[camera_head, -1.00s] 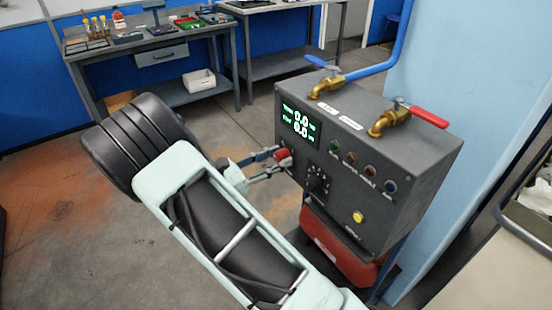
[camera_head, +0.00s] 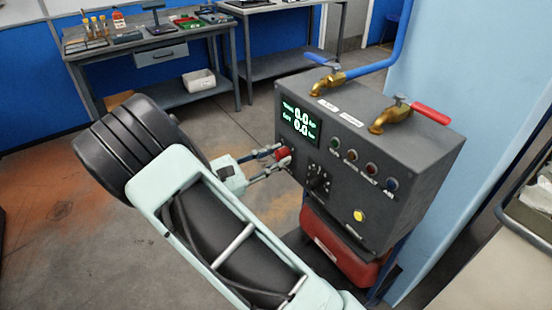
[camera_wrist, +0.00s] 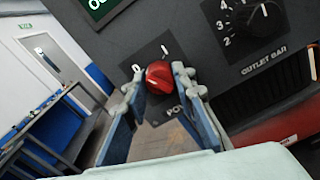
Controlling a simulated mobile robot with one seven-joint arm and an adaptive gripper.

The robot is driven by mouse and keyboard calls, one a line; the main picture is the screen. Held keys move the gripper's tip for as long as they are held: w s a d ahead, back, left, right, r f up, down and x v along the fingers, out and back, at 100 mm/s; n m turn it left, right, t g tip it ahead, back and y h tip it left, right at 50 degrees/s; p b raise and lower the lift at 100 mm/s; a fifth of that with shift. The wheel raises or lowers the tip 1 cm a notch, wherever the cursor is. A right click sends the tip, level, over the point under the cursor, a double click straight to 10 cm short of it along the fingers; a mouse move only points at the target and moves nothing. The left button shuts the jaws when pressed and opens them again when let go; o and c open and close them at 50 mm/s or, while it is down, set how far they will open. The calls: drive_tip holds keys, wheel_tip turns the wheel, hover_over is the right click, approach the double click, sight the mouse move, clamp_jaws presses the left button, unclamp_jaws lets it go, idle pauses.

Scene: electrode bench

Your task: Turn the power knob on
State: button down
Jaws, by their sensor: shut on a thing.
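The red power knob (camera_wrist: 160,76) sits on the dark front panel, with a "0" mark to its left and an "I" mark above it in the wrist view. It also shows below the display in the head view (camera_head: 283,153). My gripper (camera_wrist: 162,80) has one finger on each side of the knob and is shut on it; it also shows at the panel in the head view (camera_head: 281,160). The "POWER" lettering is partly hidden by a finger. The knob's exact pointer direction is hard to tell.
The green display (camera_head: 300,121) reads 0.0 on both lines. A black outlet dial (camera_wrist: 256,14) sits right of the knob. Several lamps and a yellow button (camera_head: 359,215) are on the panel. A blue-handled tap (camera_head: 328,80) and a red-handled tap (camera_head: 395,115) stand on top.

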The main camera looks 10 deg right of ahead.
drive_tip(key=shift+m+b, duration=3.5)
drive_tip(key=shift+m, duration=3.5)
drive_tip(key=c, duration=1.6)
unclamp_jaws()
drive_tip(key=shift+a, duration=0.15)
drive_tip(key=v, duration=1.2)
